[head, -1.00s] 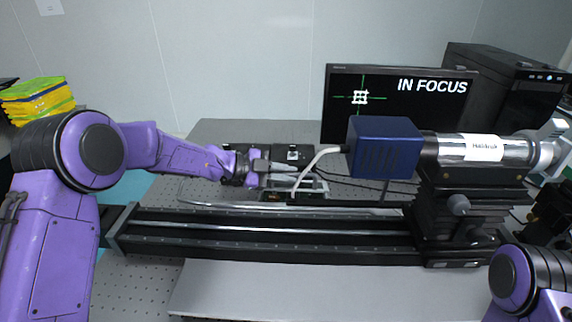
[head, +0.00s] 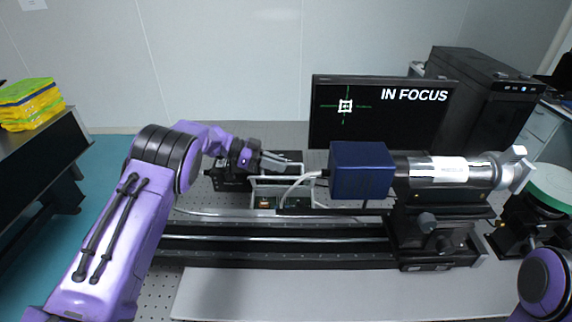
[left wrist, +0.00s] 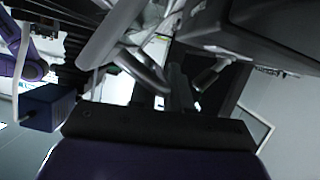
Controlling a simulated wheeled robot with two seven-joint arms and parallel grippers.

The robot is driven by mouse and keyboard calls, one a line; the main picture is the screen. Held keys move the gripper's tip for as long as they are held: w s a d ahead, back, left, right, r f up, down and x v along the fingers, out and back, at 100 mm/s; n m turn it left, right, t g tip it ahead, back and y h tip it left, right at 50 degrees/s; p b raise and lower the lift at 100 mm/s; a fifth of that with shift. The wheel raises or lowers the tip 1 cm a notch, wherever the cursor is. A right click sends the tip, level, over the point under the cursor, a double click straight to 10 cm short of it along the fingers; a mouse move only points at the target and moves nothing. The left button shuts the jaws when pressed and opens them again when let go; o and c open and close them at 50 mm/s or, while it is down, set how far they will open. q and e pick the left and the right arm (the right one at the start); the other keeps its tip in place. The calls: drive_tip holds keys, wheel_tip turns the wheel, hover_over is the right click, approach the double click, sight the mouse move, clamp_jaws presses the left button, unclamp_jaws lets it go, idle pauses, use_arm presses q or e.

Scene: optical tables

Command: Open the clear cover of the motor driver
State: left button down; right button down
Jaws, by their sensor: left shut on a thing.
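The motor driver (head: 265,203) is a small box with a small orange-lit spot on its front, standing behind the black rail. Its clear cover (head: 312,190) shows as a pale-edged, see-through frame that looks raised at the front. My left gripper (head: 276,162) reaches in from the left, just above the cover, with its fingers shut on what looks like the cover's upper edge. The exact contact is too small to make out. In the left wrist view the fingers (left wrist: 165,80) are dark and blurred, and the cover cannot be told apart. My right gripper is out of view.
A blue camera box (head: 361,170) on a silver lens tube stands right of the driver, with a white cable looping close to the gripper. The black rail (head: 275,243) runs in front. A monitor (head: 380,110) reading "IN FOCUS" stands behind. A black box (head: 229,178) sits left of the driver.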

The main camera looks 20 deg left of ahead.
use_arm(q)
drive_tip(key=shift+w+a+f, duration=0.2)
drive_tip(key=shift+f, duration=0.1)
idle(0.4)
drive_tip(key=c, duration=1.2)
unclamp_jaws()
drive_tip(key=shift+o, duration=0.2)
